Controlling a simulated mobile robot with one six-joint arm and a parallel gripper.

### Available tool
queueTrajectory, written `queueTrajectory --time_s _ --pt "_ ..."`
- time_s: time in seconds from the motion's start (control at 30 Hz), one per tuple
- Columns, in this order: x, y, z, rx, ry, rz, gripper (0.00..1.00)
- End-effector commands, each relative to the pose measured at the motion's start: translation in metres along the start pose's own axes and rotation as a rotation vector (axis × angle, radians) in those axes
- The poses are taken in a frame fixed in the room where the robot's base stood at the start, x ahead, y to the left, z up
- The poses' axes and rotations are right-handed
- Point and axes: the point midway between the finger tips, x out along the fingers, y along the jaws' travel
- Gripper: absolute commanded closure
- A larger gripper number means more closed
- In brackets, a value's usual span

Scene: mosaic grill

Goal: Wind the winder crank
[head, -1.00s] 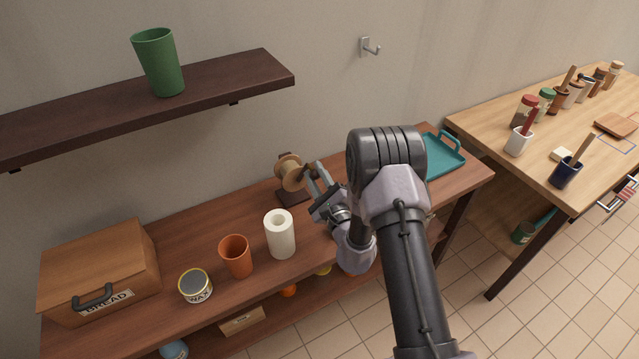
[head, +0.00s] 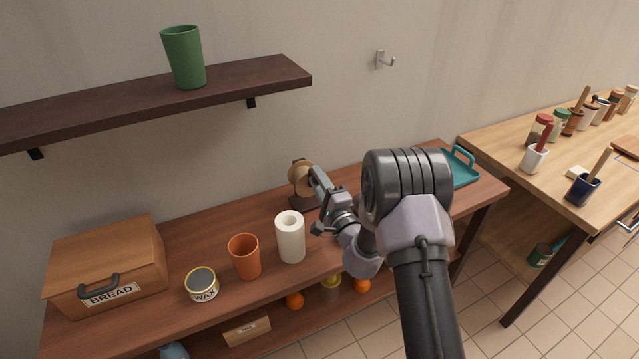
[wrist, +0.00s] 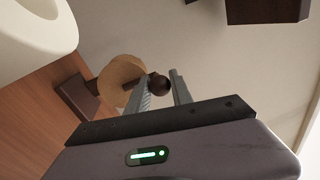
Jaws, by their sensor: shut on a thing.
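The winder (head: 302,177), a tan wooden spool on a dark stand, is on the brown bench against the wall. In the wrist view its round tan disc (wrist: 117,76) and dark base (wrist: 77,97) show beyond my gripper. A dark round crank knob (wrist: 158,84) lies between the fingers of my gripper (wrist: 160,90). My gripper is shut on this knob. In the head view my gripper (head: 318,182) is at the winder's right side and hides the crank.
A white paper roll (head: 290,237) stands close in front of the winder. An orange cup (head: 245,257), a wax tin (head: 202,284) and a bread box (head: 107,267) are further left. A teal tray (head: 462,168) is to the right. A dark shelf (head: 130,103) with a green cup (head: 185,57) is above left.

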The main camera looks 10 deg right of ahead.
Motion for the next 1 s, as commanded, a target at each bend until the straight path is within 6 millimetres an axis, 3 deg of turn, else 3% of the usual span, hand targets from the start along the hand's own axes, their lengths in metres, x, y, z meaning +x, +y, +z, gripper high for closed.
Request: queueTrajectory --time_s 0.47,0.5,0.6,0.9,1.0 --pt "0.002 -0.004 0.000 -0.015 -0.002 -0.007 1.00" --pt "0.002 -0.004 0.000 -0.015 -0.001 -0.008 0.69" --pt "0.002 -0.003 0.000 -0.014 -0.002 -0.006 0.52" --pt "0.000 -0.001 0.000 -0.013 -0.002 -0.002 0.52" --pt "-0.009 -0.001 0.000 -0.013 -0.002 0.000 0.52"
